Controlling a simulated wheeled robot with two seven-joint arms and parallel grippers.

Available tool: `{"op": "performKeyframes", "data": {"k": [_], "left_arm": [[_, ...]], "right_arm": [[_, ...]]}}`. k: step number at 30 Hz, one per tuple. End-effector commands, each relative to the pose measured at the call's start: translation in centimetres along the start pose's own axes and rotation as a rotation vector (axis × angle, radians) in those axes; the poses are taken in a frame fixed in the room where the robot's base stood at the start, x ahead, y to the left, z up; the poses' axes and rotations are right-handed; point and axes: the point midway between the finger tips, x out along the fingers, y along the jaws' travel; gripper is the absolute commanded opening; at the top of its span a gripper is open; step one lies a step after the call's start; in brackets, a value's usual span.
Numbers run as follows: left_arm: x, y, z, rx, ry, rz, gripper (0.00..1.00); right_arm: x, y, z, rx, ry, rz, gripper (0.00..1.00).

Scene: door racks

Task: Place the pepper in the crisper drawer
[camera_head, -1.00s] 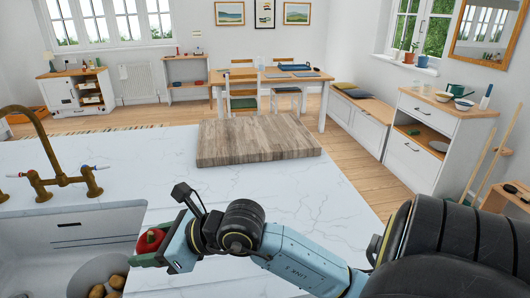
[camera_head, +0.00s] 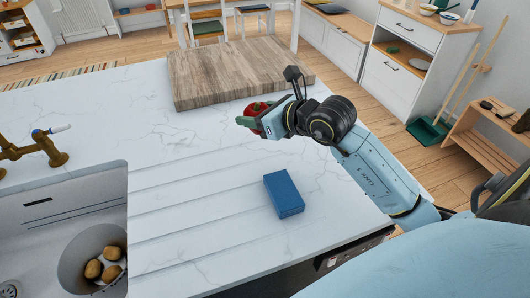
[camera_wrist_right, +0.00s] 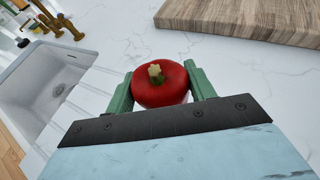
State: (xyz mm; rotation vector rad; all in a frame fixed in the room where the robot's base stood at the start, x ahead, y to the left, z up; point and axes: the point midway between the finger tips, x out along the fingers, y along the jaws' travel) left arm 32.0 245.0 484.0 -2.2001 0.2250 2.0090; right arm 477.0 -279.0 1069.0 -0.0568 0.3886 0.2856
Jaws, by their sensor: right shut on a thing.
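A red pepper (camera_head: 256,108) with a pale stem is held by my right gripper (camera_head: 256,119) above the white marble worktop, in front of the wooden board. In the right wrist view the pepper (camera_wrist_right: 160,82) sits between the two green fingers, stem facing the camera. The right gripper (camera_wrist_right: 160,88) is shut on it. My left gripper is in neither view. No crisper drawer can be made out in these frames.
A thick wooden chopping board (camera_head: 235,75) lies at the worktop's far edge. A blue block (camera_head: 284,194) lies on the worktop (camera_head: 200,190). A sink (camera_head: 60,215) with a brass tap (camera_head: 40,148) and several potatoes in a bowl (camera_head: 85,247) is at left.

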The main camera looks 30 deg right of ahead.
Motion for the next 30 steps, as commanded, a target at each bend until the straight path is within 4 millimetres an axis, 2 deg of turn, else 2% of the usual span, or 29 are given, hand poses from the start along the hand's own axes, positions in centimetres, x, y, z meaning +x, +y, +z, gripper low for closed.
{"op": "performKeyframes", "data": {"k": [3, 7, 13, 18, 21, 30], "left_arm": [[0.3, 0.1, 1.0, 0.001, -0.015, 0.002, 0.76], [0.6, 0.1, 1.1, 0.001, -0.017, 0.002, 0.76], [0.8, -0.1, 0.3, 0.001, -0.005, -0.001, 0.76], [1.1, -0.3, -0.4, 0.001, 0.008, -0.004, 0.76], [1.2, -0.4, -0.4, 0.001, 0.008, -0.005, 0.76], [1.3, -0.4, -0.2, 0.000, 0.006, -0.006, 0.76]], "right_arm": [[0.9, -0.8, -2.2, 0.011, 0.007, -0.017, 0.28], [1.7, -0.8, -4.4, 0.010, 0.006, -0.017, 0.28], [2.4, -0.8, -6.1, 0.009, 0.003, -0.017, 0.28], [3.4, -0.8, -8.4, 0.008, 0.004, -0.018, 0.28], [3.6, -0.7, -9.0, 0.007, 0.002, -0.017, 0.28], [3.7, -0.7, -9.1, 0.008, 0.001, -0.017, 0.28]]}}
